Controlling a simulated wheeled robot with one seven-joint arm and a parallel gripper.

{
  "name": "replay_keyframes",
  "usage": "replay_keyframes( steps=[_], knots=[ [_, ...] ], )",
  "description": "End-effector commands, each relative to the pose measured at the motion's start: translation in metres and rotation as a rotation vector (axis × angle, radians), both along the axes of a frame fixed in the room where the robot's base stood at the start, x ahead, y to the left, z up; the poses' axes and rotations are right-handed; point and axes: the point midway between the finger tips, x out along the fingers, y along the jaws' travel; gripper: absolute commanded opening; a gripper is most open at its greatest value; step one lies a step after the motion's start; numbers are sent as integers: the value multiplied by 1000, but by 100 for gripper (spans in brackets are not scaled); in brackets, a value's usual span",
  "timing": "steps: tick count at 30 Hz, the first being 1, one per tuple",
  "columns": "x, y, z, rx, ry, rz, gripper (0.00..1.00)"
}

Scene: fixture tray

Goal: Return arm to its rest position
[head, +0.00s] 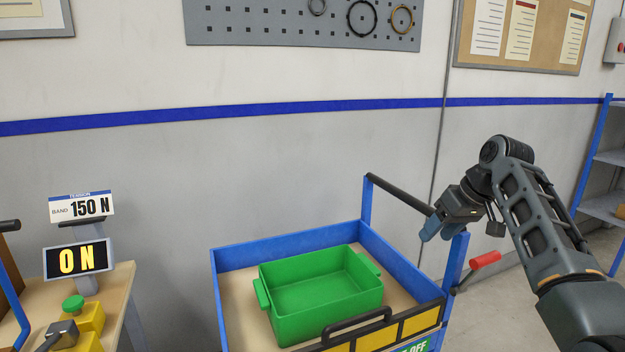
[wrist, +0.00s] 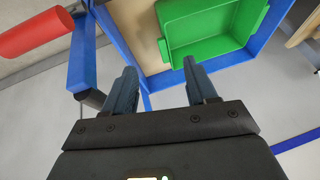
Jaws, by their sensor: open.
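My gripper (head: 436,228) is at the right of the head view, above the right side of a blue-framed cart (head: 233,257). Its fingers point down and to the left. In the wrist view my gripper (wrist: 160,82) has its two fingers well apart with nothing between them. The arm reaches in from the lower right with its elbow bent. A green bin (head: 320,283) sits in the cart and looks empty. The bin also shows in the wrist view (wrist: 205,25), beyond the fingertips and apart from them.
A black handle bar (head: 400,194) and blue post stand close to my gripper. A red grip (head: 485,260) sticks out at the cart's right. A blue shelf (head: 603,160) stands at far right.

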Motion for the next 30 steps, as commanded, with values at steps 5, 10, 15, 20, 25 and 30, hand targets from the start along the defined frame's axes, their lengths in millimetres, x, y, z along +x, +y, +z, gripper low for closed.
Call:
replay_keyframes(
  steps=[5, 10, 15, 20, 25, 30],
  knots=[
    [-9, 10, -39, 7, -23, -24, 57],
    [-23, 21, -86, 14, -59, -62, 57],
    [-55, 37, -151, 24, -114, -118, 57],
    [-95, 51, -205, 30, -178, -179, 57],
    [-149, 64, -250, 32, -245, -239, 57],
    [-210, 72, -281, 28, -314, -296, 57]
  ],
)
